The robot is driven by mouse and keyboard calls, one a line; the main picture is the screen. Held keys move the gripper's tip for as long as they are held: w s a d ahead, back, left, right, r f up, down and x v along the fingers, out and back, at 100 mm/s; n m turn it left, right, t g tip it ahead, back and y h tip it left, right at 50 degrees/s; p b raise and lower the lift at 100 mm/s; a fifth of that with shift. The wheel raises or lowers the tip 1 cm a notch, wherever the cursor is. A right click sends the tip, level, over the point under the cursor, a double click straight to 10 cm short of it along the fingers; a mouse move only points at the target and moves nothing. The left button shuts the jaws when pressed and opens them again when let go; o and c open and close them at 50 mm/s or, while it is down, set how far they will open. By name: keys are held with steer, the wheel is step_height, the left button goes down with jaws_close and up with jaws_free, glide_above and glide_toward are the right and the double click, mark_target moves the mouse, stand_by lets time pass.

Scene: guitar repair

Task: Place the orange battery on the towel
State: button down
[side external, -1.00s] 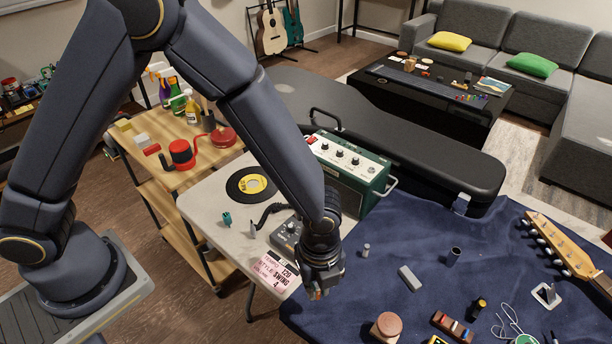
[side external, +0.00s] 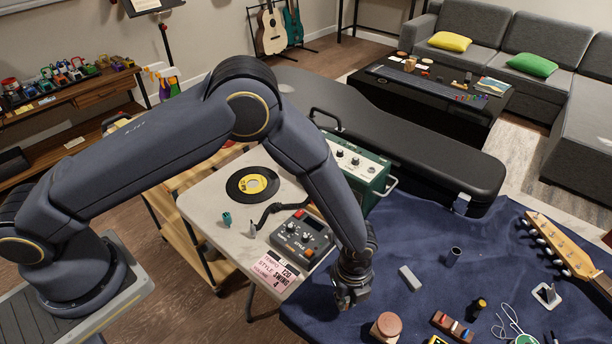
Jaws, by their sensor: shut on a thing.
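The towel is the dark blue cloth (side external: 418,235) spread over the table at the right. My gripper (side external: 344,303) points down over the cloth's left part, left of the wooden round block. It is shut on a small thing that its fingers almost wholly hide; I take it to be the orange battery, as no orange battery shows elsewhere. I cannot tell whether the held thing touches the cloth.
A grey block (side external: 410,278), a dark cup (side external: 453,256) and a wooden round block (side external: 386,326) stand on the cloth. A grey pedal (side external: 303,237) lies on the pale table. A green amplifier (side external: 355,168) stands behind. Cloth is bare between the grey block and my gripper.

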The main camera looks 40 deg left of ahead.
steer(key=shift+f, duration=0.1)
steer(key=c, duration=1.2)
jaws_free()
steer(key=w+a+r+n+t, duration=0.1)
steer(key=a+r+n, duration=0.15)
steer(key=r, duration=0.85)
steer(key=w+a+r+n, duration=0.15)
steer(key=a+r, duration=0.25)
steer(key=r, duration=0.7)
steer(key=s+a+r+n+t, duration=0.2)
steer(key=s+a+r+n, duration=0.3)
steer(key=a+r+n, duration=0.6)
steer(key=s+a+r+n+t, duration=0.1)
steer(key=s+a+n, duration=0.2)
steer(key=s+a+r+n, duration=0.2)
steer(key=s+a+n, duration=0.1)
steer(key=s+a, duration=0.1)
steer(key=s+a+r+n+t, duration=0.1)
steer(key=s+a+n, duration=0.1)
steer(key=s+a, duration=0.2)
steer(key=shift+s+r+n+t, duration=0.15)
steer(key=shift+r+n+t, duration=0.15)
steer(key=shift+r+n, duration=0.1)
